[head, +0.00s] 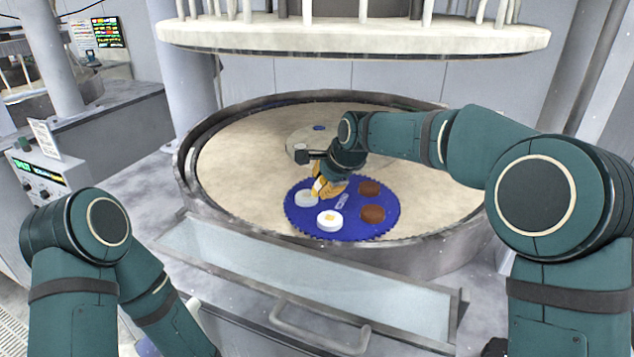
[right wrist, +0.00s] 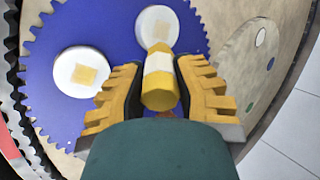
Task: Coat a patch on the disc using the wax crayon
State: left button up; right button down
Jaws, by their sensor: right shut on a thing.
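A blue toothed disc (head: 300,226) lies in the round basin and carries small round pieces. One white piece (head: 329,220) has a yellowish square on top; a paler round piece (head: 306,198) is beside my right gripper (head: 325,188). My right gripper is shut on the yellow wax crayon (right wrist: 159,88) with a white band. The crayon's far end overlaps the upper piece; contact cannot be told. My left gripper is out of view.
Two brown round pieces (head: 372,214) and a small clear item (head: 343,201) are also on the blue disc. A pale round plate with coloured spots (right wrist: 238,75) lies beside it. The basin's raised metal rim (head: 190,190) surrounds everything; a pale platen (head: 350,38) hangs above.

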jog(key=shift+r+p, duration=2.5)
jog(key=shift+r, duration=0.5)
